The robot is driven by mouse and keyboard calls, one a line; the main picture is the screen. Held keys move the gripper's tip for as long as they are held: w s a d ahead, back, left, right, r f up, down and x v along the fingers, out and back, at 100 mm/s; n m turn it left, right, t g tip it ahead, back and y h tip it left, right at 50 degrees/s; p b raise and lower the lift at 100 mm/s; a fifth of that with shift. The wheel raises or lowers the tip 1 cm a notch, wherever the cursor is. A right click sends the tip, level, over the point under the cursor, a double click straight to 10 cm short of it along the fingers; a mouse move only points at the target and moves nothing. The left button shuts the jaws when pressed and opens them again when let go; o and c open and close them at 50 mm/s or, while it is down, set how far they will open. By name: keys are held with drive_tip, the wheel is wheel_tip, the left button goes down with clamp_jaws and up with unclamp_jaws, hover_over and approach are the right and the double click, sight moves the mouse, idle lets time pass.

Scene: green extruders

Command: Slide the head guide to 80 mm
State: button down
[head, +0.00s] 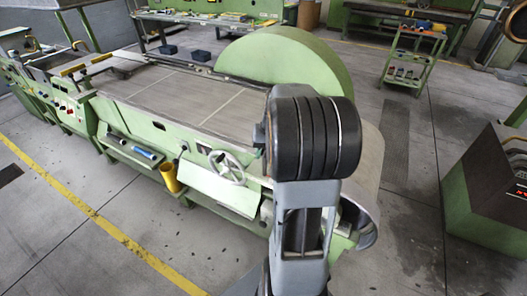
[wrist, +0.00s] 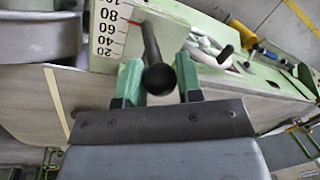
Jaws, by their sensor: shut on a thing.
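In the wrist view, a dark rod with a round black knob (wrist: 159,79), which looks like the head guide's handle, points toward the camera. My gripper (wrist: 158,70) has its two green fingers on either side of it and is shut on it. In the head view, my arm hides the gripper, the knob and the scale.
The long green machine (head: 140,122) carries a grey belt (head: 180,98) and a large green drum cover (head: 285,68). A handwheel (head: 226,167) sits on its side, near my arm. A green cart (head: 408,62) stands at back right. Floor in front is clear.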

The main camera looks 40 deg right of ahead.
drive_tip(key=c, duration=0.8)
unclamp_jaws()
drive_tip(key=r, duration=0.4)
drive_tip(key=s+d+r, duration=0.1)
drive_tip(key=r, duration=0.4)
drive_tip(key=d+r, duration=0.1)
drive_tip(key=r, duration=0.3)
drive_tip(key=shift+s+d+r, duration=0.15)
drive_tip(key=shift+s+r, duration=0.05)
drive_tip(key=shift+r, duration=0.1)
drive_tip(key=s+a+f+n+t, duration=0.1)
drive_tip(key=s+a+f+n, duration=0.1)
drive_tip(key=a, duration=0.5)
drive_tip(key=s+a+f+n+t+h, duration=0.1)
drive_tip(key=s+a+f+n, duration=0.1)
drive_tip(key=a, duration=0.5)
drive_tip(key=s+a+f+n+t, duration=0.1)
drive_tip(key=s+a+f+n, duration=0.1)
drive_tip(key=a, duration=0.6)
drive_tip(key=shift+s+f+n+h, duration=0.2)
drive_tip(key=shift+s+f, duration=0.15)
drive_tip(key=shift+f, duration=0.25)
drive_tip(key=shift+s+f+n+h, duration=0.1)
drive_tip(key=shift+s+f+h, duration=0.15)
drive_tip(key=shift+f, duration=0.35)
